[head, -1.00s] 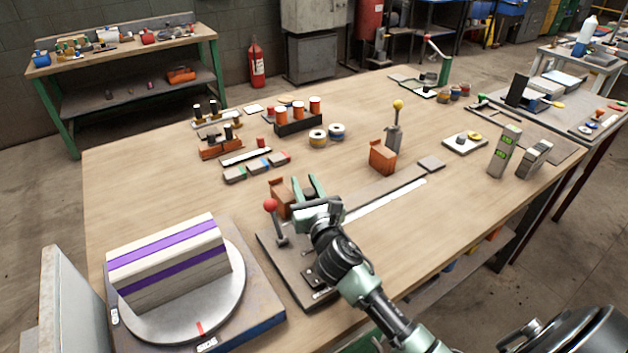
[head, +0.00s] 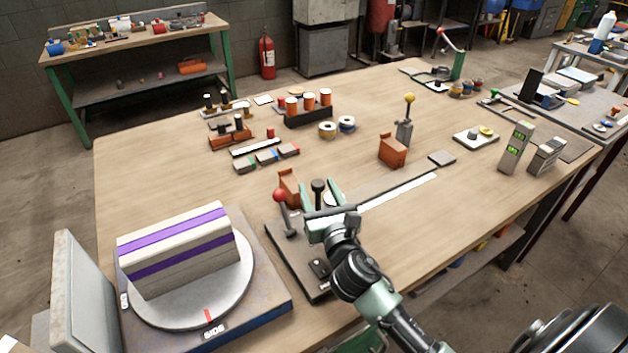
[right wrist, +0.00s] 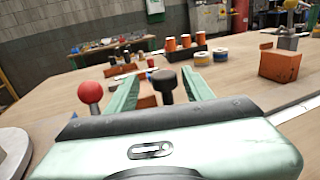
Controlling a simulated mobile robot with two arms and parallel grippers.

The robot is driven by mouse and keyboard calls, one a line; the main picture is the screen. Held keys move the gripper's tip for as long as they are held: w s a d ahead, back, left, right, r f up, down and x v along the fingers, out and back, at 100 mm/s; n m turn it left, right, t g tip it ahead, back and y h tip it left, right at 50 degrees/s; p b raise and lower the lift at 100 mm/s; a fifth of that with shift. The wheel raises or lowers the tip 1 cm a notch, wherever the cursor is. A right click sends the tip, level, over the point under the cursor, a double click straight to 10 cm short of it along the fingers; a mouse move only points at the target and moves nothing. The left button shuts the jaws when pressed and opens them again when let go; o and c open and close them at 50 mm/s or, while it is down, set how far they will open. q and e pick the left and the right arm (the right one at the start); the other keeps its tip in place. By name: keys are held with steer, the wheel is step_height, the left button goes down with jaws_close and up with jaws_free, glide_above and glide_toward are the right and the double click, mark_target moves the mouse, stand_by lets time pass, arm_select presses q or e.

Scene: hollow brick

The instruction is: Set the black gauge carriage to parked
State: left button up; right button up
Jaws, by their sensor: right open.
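A black knob on a short stem (head: 318,186), which looks like the gauge carriage's handle, stands upright by the rail at the front of the bench. My right gripper (head: 320,200) is open, its green fingers on either side of the knob. In the right wrist view the knob (right wrist: 164,82) stands between the two fingertips (right wrist: 160,88), and I see no clear contact. The carriage body below it is hidden by my gripper. I cannot read any parked mark. My left gripper is not in view.
A red-ball lever (head: 280,196) and an orange block (head: 289,186) stand close left of my right gripper. A turntable holds a striped brick (head: 178,248) at front left. A second orange block (head: 392,150) and a yellow-ball lever (head: 409,99) stand further right.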

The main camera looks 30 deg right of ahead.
steer(key=shift+s+a, duration=0.15)
steer(key=shift+s, duration=0.55)
steer(key=shift+s+a, duration=0.1)
steer(key=shift+s, duration=0.6)
